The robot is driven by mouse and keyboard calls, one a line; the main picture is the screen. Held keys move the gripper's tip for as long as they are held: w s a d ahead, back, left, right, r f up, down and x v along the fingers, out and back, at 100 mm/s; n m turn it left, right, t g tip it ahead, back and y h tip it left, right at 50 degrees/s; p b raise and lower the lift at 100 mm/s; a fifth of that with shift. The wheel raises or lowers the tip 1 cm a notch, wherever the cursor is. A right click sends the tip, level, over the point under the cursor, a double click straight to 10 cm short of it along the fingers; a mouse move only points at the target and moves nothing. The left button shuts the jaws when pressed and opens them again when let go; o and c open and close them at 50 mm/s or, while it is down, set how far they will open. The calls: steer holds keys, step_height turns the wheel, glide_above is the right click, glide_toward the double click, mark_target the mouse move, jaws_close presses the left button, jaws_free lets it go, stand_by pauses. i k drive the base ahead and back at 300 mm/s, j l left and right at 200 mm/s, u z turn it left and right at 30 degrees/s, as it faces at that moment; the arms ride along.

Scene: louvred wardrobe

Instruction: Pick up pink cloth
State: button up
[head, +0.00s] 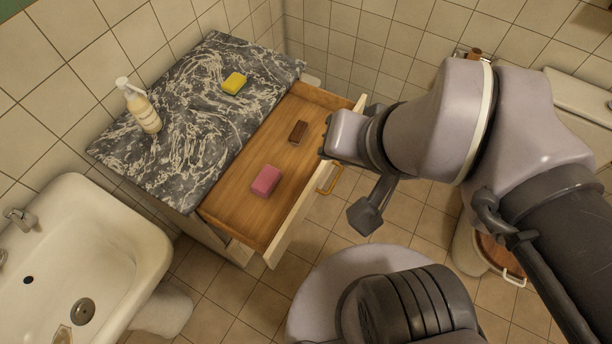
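The pink cloth (266,181) is a small, folded-looking pink block. It lies flat in the front half of the open wooden drawer (240,213), in full view. My gripper (326,146) is above the drawer's right side, up and to the right of the pink cloth and apart from it. My wrist hides most of the gripper, so its opening does not show. Nothing pink is at the gripper.
A dark brown block (298,132) lies farther back in the drawer. The marble top (190,110) holds a yellow sponge (234,83) and a pump bottle (143,108). The drawer front (300,215) stands out over the floor. A white sink (90,260) is at the left.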

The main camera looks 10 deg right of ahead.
mark_target(265, 182)
steer(key=u, duration=2)
steer(key=z, duration=1.3)
steer(key=i+l+u, duration=0.1)
steer(key=l+u, duration=0.15)
steer(key=u, duration=0.2)
steer(key=l+u, duration=0.3)
steer(key=u, duration=0.2)
steer(key=i, duration=0.05)
